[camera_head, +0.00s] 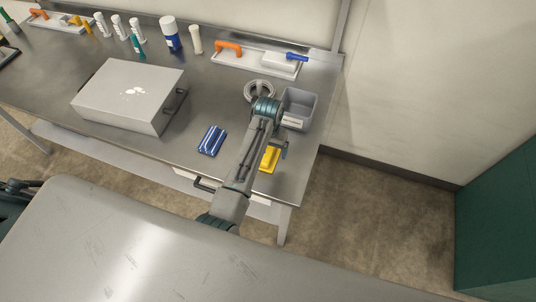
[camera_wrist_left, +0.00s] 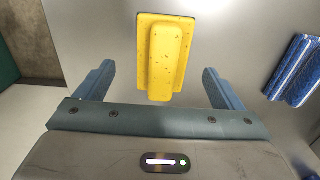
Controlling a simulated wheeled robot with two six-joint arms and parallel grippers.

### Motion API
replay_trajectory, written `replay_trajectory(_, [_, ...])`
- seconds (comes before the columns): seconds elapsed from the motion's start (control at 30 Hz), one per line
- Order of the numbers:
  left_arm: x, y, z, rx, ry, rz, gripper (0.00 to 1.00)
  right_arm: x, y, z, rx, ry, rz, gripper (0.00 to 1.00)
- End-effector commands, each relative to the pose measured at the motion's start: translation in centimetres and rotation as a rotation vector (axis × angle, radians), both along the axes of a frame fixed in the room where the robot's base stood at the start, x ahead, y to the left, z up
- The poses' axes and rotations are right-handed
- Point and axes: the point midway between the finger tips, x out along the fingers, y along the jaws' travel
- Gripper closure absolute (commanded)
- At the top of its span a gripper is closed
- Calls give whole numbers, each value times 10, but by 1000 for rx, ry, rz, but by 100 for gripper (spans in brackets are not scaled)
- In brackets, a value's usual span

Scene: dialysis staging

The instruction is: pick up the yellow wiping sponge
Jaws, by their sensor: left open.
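The yellow wiping sponge (camera_head: 269,159) lies on the steel table near its front right corner, partly hidden by my left arm in the head view. In the left wrist view the yellow sponge (camera_wrist_left: 166,55) lies flat ahead of my left gripper (camera_wrist_left: 157,85), roughly centred between its two fingers. The left gripper (camera_head: 282,148) is open and empty, close to the sponge. I cannot see it touching the sponge. My right gripper does not show in either view.
A blue striped packet (camera_head: 212,140) lies left of the sponge, and a grey bin (camera_head: 299,108) stands behind it. A large metal case (camera_head: 130,95) stands further left. A tray (camera_head: 257,62) with orange and blue handled items lies at the back.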

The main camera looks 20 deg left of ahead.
Motion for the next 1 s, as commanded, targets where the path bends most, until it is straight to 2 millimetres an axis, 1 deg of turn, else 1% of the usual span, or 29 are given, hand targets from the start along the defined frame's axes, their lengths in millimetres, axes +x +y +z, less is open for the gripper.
replay_trajectory(0.03, [-2,2,-3,1,6,0,11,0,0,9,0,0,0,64])
replay_trajectory(0.13, [-2,4,-16,0,6,0,11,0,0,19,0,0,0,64])
replay_trajectory(0.2, [-2,4,-28,0,4,0,11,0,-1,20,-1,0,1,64])
replay_trajectory(0.3, [-2,4,-38,0,3,1,11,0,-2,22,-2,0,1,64])
replay_trajectory(0.4, [-2,4,-44,0,1,1,11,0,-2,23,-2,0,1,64])
replay_trajectory(0.6, [-2,4,-45,0,0,1,11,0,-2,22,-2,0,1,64])
replay_trajectory(0.63, [-2,4,-45,0,0,1,13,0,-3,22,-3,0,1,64])
replay_trajectory(0.77, [-2,4,-45,0,0,1,38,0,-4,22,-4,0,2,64])
replay_trajectory(0.8, [-2,4,-45,0,0,1,46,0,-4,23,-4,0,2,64])
replay_trajectory(0.87, [-2,4,-45,0,0,0,58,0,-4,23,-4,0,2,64])
replay_trajectory(1.0, [-2,4,-44,0,0,0,59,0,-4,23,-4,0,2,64])
